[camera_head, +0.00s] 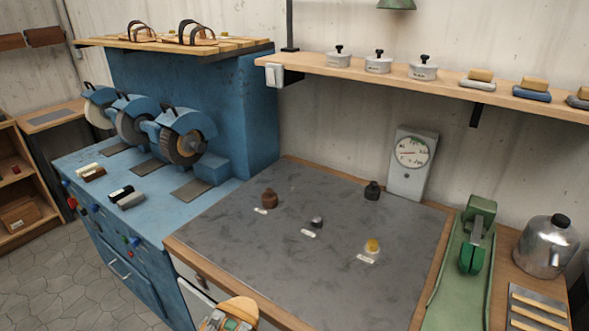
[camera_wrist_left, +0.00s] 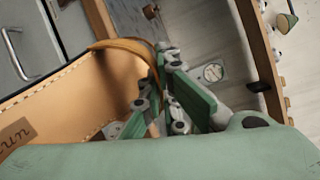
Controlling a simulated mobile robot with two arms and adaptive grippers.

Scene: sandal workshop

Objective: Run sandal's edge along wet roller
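A tan sandal (camera_head: 238,308) shows at the bottom edge of the head view, cut off by the frame. In the left wrist view the sandal (camera_wrist_left: 85,90) has a stitched edge, a printed brown label and a brown band. My left gripper (camera_wrist_left: 168,95) has green-padded fingers that close around the sandal near this band; the exact contact is partly hidden. In the head view my left gripper (camera_head: 230,325) is at the sandal, partly out of frame. A green device (camera_head: 473,250) with a rounded wheel-like part stands at the right; wetness cannot be told. My right gripper is not in view.
A grey-topped bench (camera_head: 300,275) holds small brown, black and yellow-capped bottles. A blue machine (camera_head: 190,210) with several grinding wheels stands left. A dial gauge (camera_head: 412,155) leans on the wall. A metal kettle (camera_head: 546,247) stands right. Much of the bench top is clear.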

